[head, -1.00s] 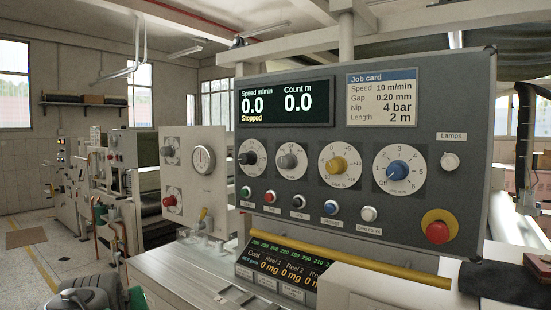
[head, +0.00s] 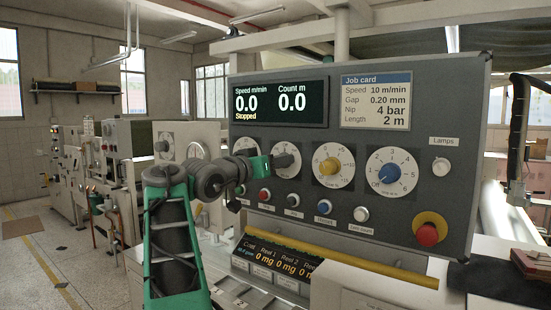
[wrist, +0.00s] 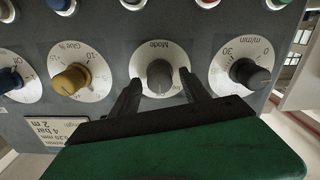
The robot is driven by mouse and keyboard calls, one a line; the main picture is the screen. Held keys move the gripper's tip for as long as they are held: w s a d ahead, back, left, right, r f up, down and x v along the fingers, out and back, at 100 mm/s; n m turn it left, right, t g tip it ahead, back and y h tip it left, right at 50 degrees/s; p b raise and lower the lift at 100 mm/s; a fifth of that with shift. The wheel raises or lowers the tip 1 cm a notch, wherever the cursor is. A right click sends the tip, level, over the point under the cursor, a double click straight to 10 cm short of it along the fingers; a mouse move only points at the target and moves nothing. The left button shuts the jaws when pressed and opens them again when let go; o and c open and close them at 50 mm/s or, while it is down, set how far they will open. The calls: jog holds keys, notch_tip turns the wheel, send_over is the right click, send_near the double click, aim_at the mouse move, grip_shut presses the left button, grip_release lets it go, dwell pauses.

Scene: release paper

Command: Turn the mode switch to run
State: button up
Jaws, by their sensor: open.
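The mode switch is a grey knob on a round white dial marked "Mode"; in the wrist view the knob (wrist: 160,74) sits upside down between my two fingers. Its dial (wrist: 162,50) shows around the knob, but its position labels are too small to read. My gripper (wrist: 160,84) is open, one dark finger on each side of the knob, with a gap visible on both sides. In the head view my gripper (head: 274,162) reaches the panel from the left and covers part of the mode dial (head: 292,172). Whether the fingers touch the panel cannot be told.
A yellow knob (wrist: 70,80) and a black speed knob (wrist: 250,74) flank the mode switch closely. A row of push buttons lies below the dials, with a red emergency button (head: 427,234) at lower right. A yellow rail (head: 340,262) runs below the panel. The display (head: 278,101) reads "Stopped".

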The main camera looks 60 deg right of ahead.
jog(key=shift+c, duration=0.2)
grip_shut()
dwell(0.4)
